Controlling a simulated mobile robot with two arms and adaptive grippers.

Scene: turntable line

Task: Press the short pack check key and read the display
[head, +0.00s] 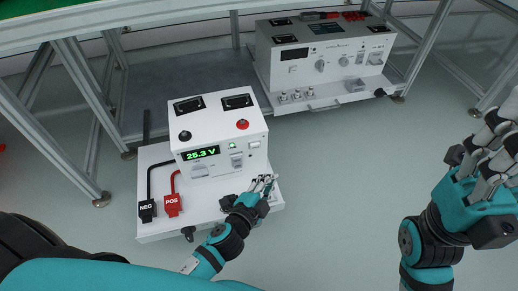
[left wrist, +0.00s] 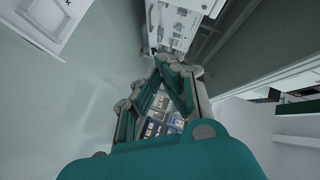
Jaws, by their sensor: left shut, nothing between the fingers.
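The white tester box (head: 218,130) stands on a white base plate (head: 160,225). Its display (head: 201,153) is lit and reads 25.3 V in green. A small green-lit key (head: 232,146) and a pale key (head: 254,144) sit right of the display, above a rocker switch (head: 236,160). The key labels are too small to read. My left gripper (head: 268,181) is shut and empty, in front of the box's lower right corner, apart from the keys. Its fingers also show in the left wrist view (left wrist: 172,62). My right gripper (head: 504,130) is open and empty at the far right.
Black NEG (head: 147,211) and red POS (head: 173,205) clamps with leads lie left of the box. A larger instrument (head: 325,50) stands behind on a white ledge. Metal frame legs (head: 82,75) rise at left. The floor between box and right arm is clear.

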